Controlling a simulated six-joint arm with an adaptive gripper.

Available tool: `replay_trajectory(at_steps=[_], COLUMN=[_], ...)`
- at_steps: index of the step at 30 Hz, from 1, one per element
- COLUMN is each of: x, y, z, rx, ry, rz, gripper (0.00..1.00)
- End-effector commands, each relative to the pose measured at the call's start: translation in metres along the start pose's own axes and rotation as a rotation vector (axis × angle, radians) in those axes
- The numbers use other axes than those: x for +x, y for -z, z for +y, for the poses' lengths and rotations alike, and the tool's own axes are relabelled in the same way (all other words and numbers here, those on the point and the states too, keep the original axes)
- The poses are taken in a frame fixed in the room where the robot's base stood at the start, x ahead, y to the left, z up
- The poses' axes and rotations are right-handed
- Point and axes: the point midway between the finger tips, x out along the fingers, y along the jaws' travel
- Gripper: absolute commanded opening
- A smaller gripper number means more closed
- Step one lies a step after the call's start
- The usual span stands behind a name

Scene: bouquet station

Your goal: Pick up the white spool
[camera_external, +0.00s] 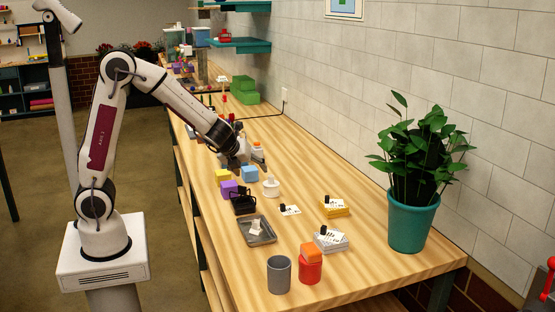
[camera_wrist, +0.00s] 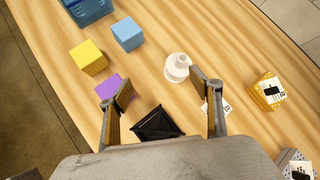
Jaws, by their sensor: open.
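The white spool (camera_external: 271,187) stands on the wooden table, right of the blue block in the external view. In the wrist view the spool (camera_wrist: 176,67) is beyond my fingertips, close to the tip of the right finger. My gripper (camera_wrist: 151,88) is open, its two fingers spread wide with nothing held between them. In the external view my gripper (camera_external: 238,163) is dark and small, above the table, left of and behind the spool. I cannot tell its exact height from these views.
A blue block (camera_wrist: 128,34), a yellow block (camera_wrist: 88,57) and a purple block (camera_wrist: 114,90) are near the spool. A black holder (camera_wrist: 157,124) shows below the fingers. A metal tray (camera_external: 266,238), a grey cup (camera_external: 279,275) and a potted plant (camera_external: 413,215) stand nearer the front.

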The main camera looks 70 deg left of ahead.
Motion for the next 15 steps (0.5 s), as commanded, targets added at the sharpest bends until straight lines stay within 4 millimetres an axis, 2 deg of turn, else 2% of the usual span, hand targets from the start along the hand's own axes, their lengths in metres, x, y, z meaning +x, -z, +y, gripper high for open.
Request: replay_trajectory(at_steps=[1, 6, 15], x=[0.010, 0.034, 0.048], y=[0.006, 0.019, 0.027], z=[-0.005, -0.020, -0.030], rx=[0.065, 0.251, 0.369], ry=[0.004, 0.027, 0.044], rz=[0.002, 0.001, 0.000], gripper=[0.64, 0.64, 0.64])
